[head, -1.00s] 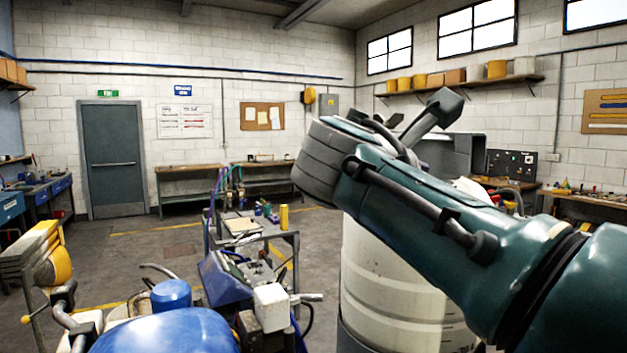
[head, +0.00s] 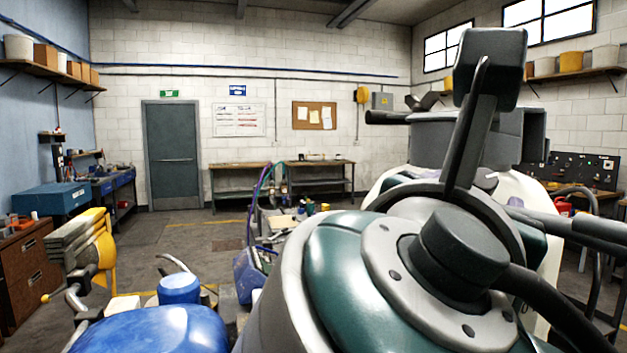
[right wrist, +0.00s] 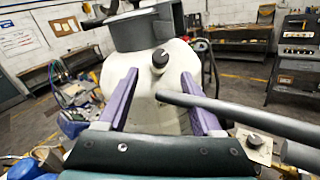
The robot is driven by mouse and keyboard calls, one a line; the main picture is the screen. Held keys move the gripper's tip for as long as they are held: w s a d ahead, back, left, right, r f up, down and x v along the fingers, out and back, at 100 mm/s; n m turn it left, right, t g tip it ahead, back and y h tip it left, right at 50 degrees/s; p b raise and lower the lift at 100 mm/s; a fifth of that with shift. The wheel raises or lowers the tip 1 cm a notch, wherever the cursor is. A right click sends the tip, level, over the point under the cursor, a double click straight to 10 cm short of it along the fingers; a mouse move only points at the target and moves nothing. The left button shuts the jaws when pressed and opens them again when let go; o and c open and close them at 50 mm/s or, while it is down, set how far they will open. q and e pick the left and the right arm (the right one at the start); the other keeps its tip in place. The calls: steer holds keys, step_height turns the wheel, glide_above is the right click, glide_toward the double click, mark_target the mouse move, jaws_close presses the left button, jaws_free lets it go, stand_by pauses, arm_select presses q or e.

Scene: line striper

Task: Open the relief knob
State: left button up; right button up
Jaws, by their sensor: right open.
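A black round knob with a pale mark (right wrist: 160,58) sits on the front of a white tank-like body (right wrist: 125,68) in the right wrist view. My right gripper (right wrist: 158,75) is open, with its two purple fingers pointing at the white body. The knob shows between and beyond the fingertips, and nothing is held. A second dark knob (right wrist: 254,140) shows on a pale plate at the lower right. I cannot read a label on either knob. In the head view, my right arm covers much of the white body (head: 395,182) and hides the knob. My left gripper is out of view.
A grey bar (right wrist: 235,117) crosses from the right, close to the right finger. A dark grey box-like part (head: 455,137) tops the white body. A blue rounded housing (head: 150,332) and yellow part (head: 103,245) stand at the lower left. Open floor lies toward the door (head: 172,155).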

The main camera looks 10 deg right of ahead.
mark_target(483, 181)
steer(key=p+x, duration=0.3)
steer(key=x, duration=0.5)
steer(key=shift+w+d+r, duration=0.1)
steer(key=shift+w+d, duration=0.05)
steer(key=shift+w+d+p, duration=0.35)
steer(key=shift+c, duration=0.3)
jaws_close()
